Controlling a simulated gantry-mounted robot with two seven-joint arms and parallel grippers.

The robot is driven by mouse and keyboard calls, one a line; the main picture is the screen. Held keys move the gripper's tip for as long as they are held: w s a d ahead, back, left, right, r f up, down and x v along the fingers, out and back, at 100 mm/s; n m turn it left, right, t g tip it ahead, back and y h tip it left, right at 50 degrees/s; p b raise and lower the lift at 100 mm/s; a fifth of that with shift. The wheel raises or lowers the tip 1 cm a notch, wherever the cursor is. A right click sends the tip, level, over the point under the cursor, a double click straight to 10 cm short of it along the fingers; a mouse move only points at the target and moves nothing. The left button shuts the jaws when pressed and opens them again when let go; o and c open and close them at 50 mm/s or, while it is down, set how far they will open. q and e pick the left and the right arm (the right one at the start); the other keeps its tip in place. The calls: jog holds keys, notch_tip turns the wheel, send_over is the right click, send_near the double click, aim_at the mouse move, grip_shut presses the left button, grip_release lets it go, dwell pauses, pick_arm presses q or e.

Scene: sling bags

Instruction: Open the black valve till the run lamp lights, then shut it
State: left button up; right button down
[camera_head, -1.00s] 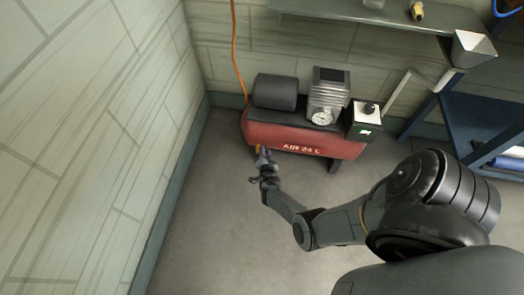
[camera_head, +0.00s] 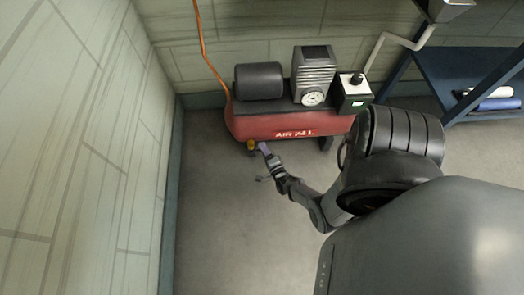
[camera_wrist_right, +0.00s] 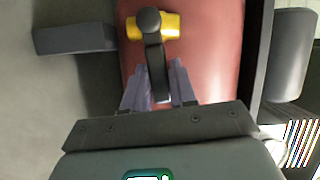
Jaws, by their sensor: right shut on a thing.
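The red air compressor (camera_head: 285,125) stands on the floor against the back wall. Its valve has a yellow body (camera_head: 251,145) low on the front left of the tank. In the right wrist view the valve's black lever (camera_wrist_right: 154,50) runs from a round hub on the yellow body (camera_wrist_right: 172,26) down between my fingers. My right gripper (camera_head: 263,148) is shut on this lever; its fingers also show in the wrist view (camera_wrist_right: 158,88). A box (camera_head: 352,90) with a black knob has a small pale green-white patch (camera_head: 357,103), perhaps the run lamp. My left gripper is out of view.
A pressure gauge (camera_head: 312,98) sits below the ribbed pump head (camera_head: 313,70). An orange hose (camera_head: 204,45) rises at the left. A blue shelf (camera_head: 470,75) stands at the right. The floor before the compressor is clear.

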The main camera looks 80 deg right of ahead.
jog(key=shift+f+m+b, duration=0.35)
jog(key=shift+f+m, duration=0.05)
jog(key=shift+m, duration=0.1)
jog(key=shift+f, duration=0.1)
jog(key=c, duration=1.1)
grip_release()
jog(key=shift+o, duration=0.5)
jog(key=shift+d, duration=0.2)
jog(key=shift+a, duration=0.1)
jog(key=p+v, duration=0.2)
jog(key=v, duration=0.8)
jog(key=shift+s+a+f+p, duration=0.15)
jog(key=shift+s+f+p, duration=0.05)
jog(key=shift+s+p, duration=0.1)
